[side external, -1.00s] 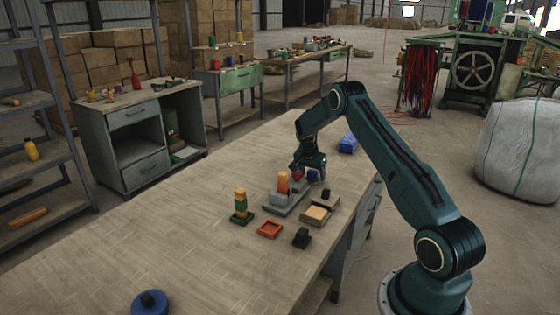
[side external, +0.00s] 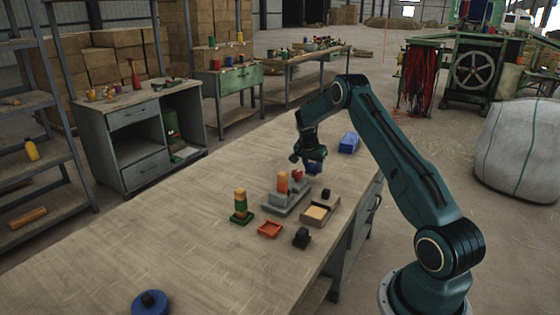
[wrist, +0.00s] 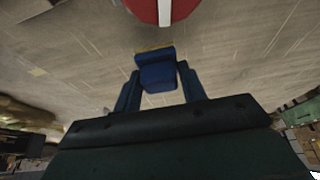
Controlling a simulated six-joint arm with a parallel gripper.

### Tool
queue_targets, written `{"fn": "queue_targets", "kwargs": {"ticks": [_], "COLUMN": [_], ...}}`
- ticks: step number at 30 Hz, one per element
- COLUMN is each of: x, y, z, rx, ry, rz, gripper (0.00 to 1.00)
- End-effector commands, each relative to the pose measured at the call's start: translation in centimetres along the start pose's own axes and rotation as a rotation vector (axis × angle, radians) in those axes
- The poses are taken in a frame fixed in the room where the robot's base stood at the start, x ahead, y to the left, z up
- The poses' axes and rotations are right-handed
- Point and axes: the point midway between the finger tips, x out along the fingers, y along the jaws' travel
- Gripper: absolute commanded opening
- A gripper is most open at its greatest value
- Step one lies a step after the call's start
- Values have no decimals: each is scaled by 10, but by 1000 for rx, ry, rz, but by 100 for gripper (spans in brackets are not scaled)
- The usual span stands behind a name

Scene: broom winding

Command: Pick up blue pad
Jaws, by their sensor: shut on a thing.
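The blue pad (wrist: 156,72) is between the two fingers of my gripper (wrist: 160,88) in the wrist view, with a thin yellow edge on its far side. In the side view the blue pad (side external: 315,167) shows just below my gripper (side external: 307,157), at the back end of the grey fixture (side external: 285,203). My gripper is shut on it. It looks raised above the table, but the exact gap is hard to tell.
On the fixture stand an orange block (side external: 282,182) and a red piece (side external: 297,174). Nearby are a green-based stack (side external: 240,207), an orange tray (side external: 270,229), a tan-topped tray (side external: 318,213) and a blue box (side external: 348,143). The table's left side is mostly clear.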

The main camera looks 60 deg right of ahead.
Motion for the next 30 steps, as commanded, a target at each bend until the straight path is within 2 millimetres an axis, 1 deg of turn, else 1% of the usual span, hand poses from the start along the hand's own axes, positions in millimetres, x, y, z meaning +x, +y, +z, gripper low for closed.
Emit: {"fn": "queue_targets", "kwargs": {"ticks": [1, 5, 12, 18, 24, 30], "x": [-9, -32, -81, -118, -143, -155], "y": [-1, -1, -1, -1, 0, 0], "z": [-4, -14, -34, -49, -60, -64], "rx": [1, 1, 1, 1, 1, 0], "ry": [2, 3, 3, 2, 2, 1], "rz": [-2, -2, -3, -2, -1, 0], "gripper": [18, 18, 18, 18, 18, 18]}}
